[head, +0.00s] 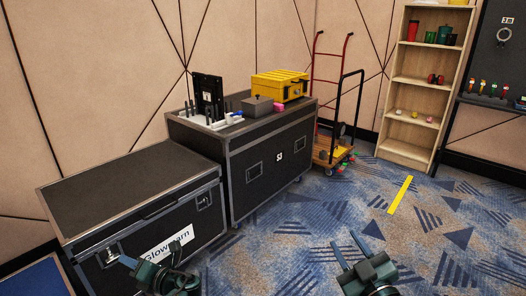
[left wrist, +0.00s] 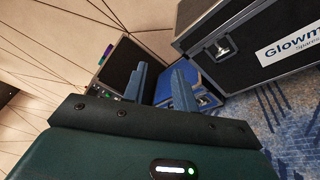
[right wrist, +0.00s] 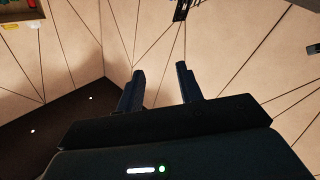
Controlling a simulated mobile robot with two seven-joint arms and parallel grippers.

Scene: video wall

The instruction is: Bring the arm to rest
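My left gripper (head: 149,253) is at the bottom of the head view, in front of the low black case labelled Glowmarn. Its two blue-grey fingers stand apart with nothing between them, and they also show in the left wrist view (left wrist: 160,80). My right gripper (head: 344,241) is at the bottom right of the head view, over the carpet. Its fingers are apart and empty, seen also in the right wrist view (right wrist: 160,77). Neither gripper appears to touch anything.
The low black case (head: 140,180) stands left, beside a taller black case (head: 270,165) bearing a yellow box (head: 279,86), a grey box (head: 257,106) and a black panel (head: 208,97). Behind are a hand truck (head: 337,110) and wooden shelf (head: 413,115). Carpet at right is open, with a yellow strip (head: 400,195).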

